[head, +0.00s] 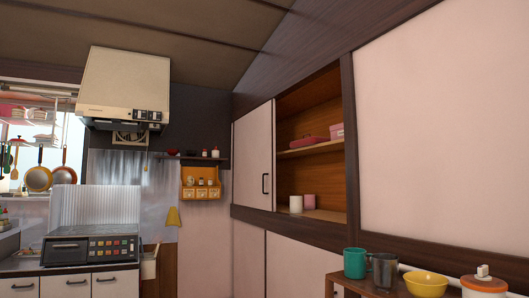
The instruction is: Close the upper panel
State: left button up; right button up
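The upper cabinet (315,116) on the right wall has a dark wood frame and a brown wooden inside. A white sliding panel (252,150) with a dark vertical handle covers its left part. The right part of the cabinet is open. A shelf inside holds a red item (308,140) and a pink box (336,131). A white cup (296,204) and a pink cup (309,201) stand on the cabinet floor. Neither of my grippers is in view.
A wooden stand (348,287) at the lower right bears a green mug (355,263), a grey cup (382,270), a yellow bowl (426,284) and a lidded pot (484,287). A stove (90,248) and range hood (126,86) stand left. The space before the white panel looks clear.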

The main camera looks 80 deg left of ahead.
aim_at(253, 183)
jog(key=u, duration=3)
jog(key=i+j+u, duration=0.1)
jog(key=i+u, duration=0.25)
jog(key=i, duration=0.6)
jog(key=i+l+u, duration=0.15)
jog(key=i+u, duration=0.2)
jog(key=i, duration=0.6)
jog(key=i+l, duration=0.15)
jog(key=i, duration=0.75)
jog(key=i+l+z, duration=0.1)
jog(key=i, duration=0.75)
